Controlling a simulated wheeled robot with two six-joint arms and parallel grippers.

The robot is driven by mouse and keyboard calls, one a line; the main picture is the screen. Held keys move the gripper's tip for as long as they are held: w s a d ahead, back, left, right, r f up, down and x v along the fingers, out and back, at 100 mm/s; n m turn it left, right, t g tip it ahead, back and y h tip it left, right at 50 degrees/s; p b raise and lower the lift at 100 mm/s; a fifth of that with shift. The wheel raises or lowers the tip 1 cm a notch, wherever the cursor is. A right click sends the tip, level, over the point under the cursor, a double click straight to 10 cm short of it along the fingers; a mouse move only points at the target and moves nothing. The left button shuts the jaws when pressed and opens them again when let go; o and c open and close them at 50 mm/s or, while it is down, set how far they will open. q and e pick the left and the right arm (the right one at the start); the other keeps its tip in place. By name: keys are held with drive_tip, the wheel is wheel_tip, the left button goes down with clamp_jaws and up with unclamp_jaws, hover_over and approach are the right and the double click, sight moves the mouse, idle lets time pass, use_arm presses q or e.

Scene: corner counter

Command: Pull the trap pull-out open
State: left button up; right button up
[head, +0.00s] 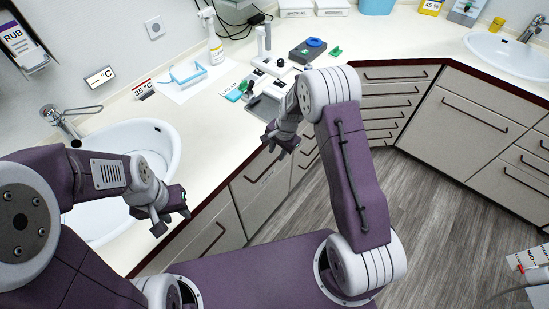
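Pale cabinet fronts with dark bar handles line the left counter. One front (262,191), with a dark handle and a small mark too small to read, is below the counter edge at centre; it looks closed. A neighbouring front (213,238) to its left has a handle and also looks closed. I cannot tell by label which is the trap pull-out. My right gripper (279,146) is open and empty, in front of the counter edge, above the marked front in the picture. My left gripper (173,222) is open and empty beside the left basin.
A white basin (119,139) with a tap (66,124) is at left. A spray bottle (215,48), a blue rack (188,72) and lab devices stand on the counter. More drawers and a second sink (507,53) are at right.

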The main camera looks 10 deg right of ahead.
sight(274, 162)
drive_tip(key=f, duration=0.4)
drive_tip(key=w+f, duration=0.1)
drive_tip(key=f, duration=0.1)
drive_tip(key=shift+a+f, duration=0.25)
drive_tip(key=shift+a, duration=0.15)
drive_tip(key=shift+c, duration=0.3)
clamp_jaws()
idle(0.6)
